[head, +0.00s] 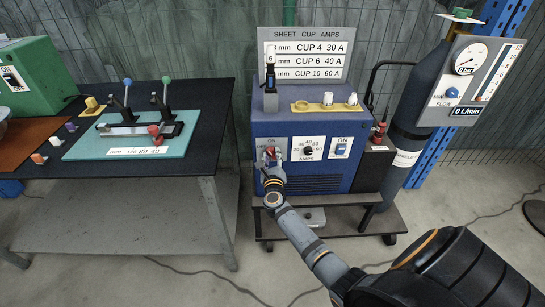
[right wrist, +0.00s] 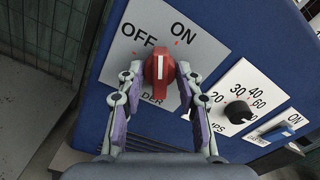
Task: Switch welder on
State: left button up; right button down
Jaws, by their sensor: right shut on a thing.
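The welder (head: 327,140) is a blue box on a low cart, with a white switch plate at the left of its front. A red rotary knob (right wrist: 159,68) with a white line sits on that plate, under the words OFF and ON. In the right wrist view the line points up, between the two words. My right gripper (head: 270,162) is at the plate and its fingers (right wrist: 158,78) are shut on the red knob, one on each side. The gripper partly covers the plate in the head view. My left gripper is not in view.
An amps dial (right wrist: 238,112) and a blue ON switch (right wrist: 277,132) sit right of the knob. A gas cylinder (head: 418,90) with a flow panel stands at the right.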

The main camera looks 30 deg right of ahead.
aim_at(272, 155)
jog(key=m+b, duration=0.2)
jog(key=m, duration=0.3)
jog(key=shift+f+b, duration=0.15)
jog(key=shift+b, duration=0.25)
jog(key=c, duration=1.3)
grip_release()
jog(key=shift+m, duration=0.3)
jog(key=shift+o, duration=0.4)
jog(key=shift+s+a, duration=0.1)
jog(key=shift+p+v, duration=0.5)
jog(key=shift+v, duration=1.9)
